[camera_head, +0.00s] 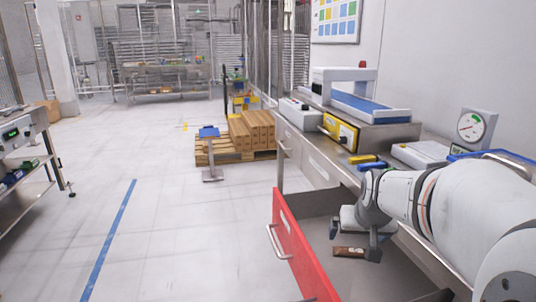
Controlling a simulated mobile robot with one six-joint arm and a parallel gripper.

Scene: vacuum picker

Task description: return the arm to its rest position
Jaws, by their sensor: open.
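My arm reaches in from the right edge. My gripper (357,250) hangs pointing down over the open red-fronted drawer (298,248), with its fingers apart. A small brown item (348,252) lies on the drawer floor, just below and beside the fingertips in the picture. I cannot tell whether a finger touches it. A grey-white part beside the wrist covers some of the drawer's inside. My forearm hides part of the counter and the drawer's right side.
The steel counter (318,148) holds a machine with a blue belt (357,103), a dial scale (476,129), and yellow and blue items (368,163). Boxes (252,130) stand on a pallet behind. A shelf cart (22,150) is at left. The floor with a blue line (110,238) is clear.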

